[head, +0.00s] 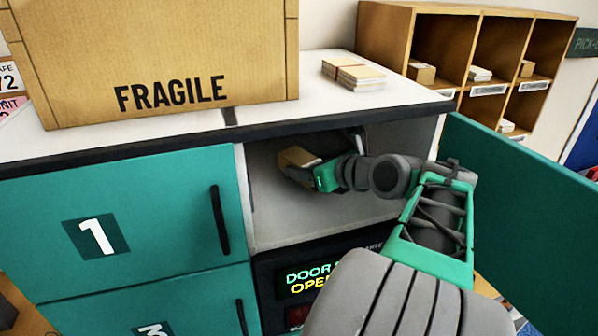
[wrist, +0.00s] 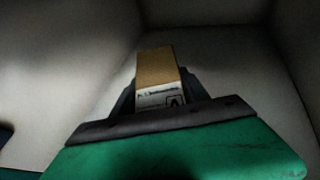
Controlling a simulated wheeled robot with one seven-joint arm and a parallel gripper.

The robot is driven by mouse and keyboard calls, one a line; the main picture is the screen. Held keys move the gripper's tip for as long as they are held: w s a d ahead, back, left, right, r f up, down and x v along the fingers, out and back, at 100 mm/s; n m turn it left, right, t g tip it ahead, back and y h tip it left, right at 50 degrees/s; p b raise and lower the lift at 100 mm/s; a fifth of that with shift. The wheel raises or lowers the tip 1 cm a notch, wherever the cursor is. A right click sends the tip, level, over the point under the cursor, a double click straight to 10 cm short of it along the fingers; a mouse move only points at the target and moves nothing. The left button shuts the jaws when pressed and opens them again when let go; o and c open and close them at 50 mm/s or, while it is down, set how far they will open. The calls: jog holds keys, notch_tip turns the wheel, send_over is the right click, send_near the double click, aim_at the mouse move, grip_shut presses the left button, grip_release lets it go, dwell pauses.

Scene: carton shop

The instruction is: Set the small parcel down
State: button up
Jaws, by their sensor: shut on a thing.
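The small parcel (head: 297,157) is a brown cardboard box with a white label. It is inside the open locker compartment (head: 268,235). My gripper (head: 300,172) reaches into the compartment and is shut on the parcel. In the wrist view the parcel (wrist: 156,73) sits between the two dark fingers (wrist: 157,95), with its printed label facing the camera. The compartment's pale walls and floor surround it. I cannot tell whether the parcel touches the floor.
The open teal door (head: 530,205) stands to the right of my arm. Closed door 1 (head: 150,200) is at left. A large FRAGILE carton (head: 160,50) and a stack of envelopes (head: 354,74) lie on the locker top. A lit display (head: 305,277) is below the compartment.

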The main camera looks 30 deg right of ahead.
jog(key=shift+a+f, duration=0.2)
jog(key=shift+f, duration=0.85)
jog(key=o, duration=1.6)
jog(key=shift+f, duration=0.15)
